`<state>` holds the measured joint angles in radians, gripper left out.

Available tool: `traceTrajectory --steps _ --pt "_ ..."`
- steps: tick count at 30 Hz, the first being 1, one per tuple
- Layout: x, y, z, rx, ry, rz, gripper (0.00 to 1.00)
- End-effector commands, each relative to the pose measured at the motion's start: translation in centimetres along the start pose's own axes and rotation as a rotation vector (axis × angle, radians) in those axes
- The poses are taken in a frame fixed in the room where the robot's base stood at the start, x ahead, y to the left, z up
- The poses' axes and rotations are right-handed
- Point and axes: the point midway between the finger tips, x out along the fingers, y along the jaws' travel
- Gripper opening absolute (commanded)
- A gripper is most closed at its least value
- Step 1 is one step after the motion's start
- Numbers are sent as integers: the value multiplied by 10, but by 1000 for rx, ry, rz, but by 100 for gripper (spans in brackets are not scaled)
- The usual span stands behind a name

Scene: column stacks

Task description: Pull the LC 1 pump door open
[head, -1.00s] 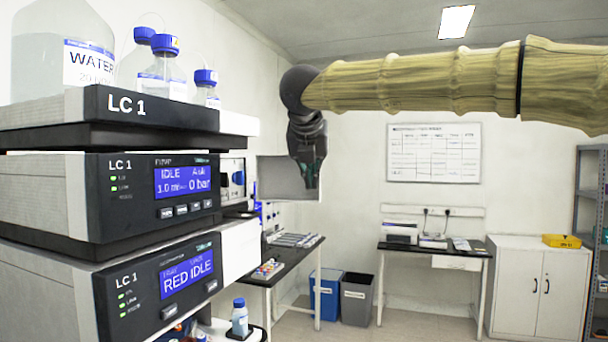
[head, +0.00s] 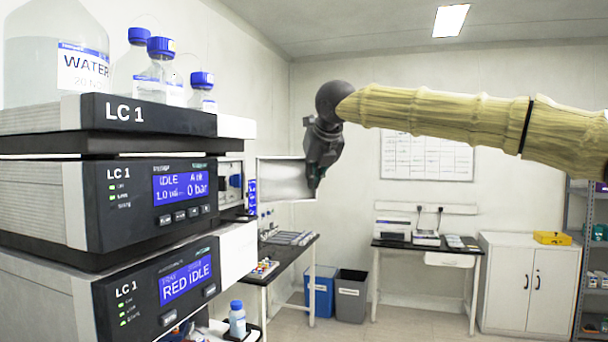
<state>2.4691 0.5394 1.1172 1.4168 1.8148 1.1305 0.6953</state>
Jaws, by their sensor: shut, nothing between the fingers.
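The LC 1 pump module (head: 85,200), with its blue "IDLE" screen (head: 181,186), is the middle unit of the stack at left. Beside its front, a pale door panel (head: 284,181) stands swung out to the right, and the pump's inner parts (head: 231,186) show in the gap. My gripper (head: 314,189) points down at the panel's right edge, shut and holding nothing. Whether it touches the panel I cannot tell.
Bottles with blue caps (head: 161,75) and a water bottle (head: 50,60) stand on top of the stack. A lower unit reading "RED IDLE" (head: 150,290) is beneath. Benches, bins (head: 350,296) and a white cabinet (head: 530,285) stand behind.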

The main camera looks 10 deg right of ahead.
Motion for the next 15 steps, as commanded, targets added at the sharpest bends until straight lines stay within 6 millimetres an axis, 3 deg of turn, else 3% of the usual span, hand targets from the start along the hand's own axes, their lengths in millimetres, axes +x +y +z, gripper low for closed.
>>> traceTrajectory --steps 15 --pt "3 -4 2 3 0 -4 0"
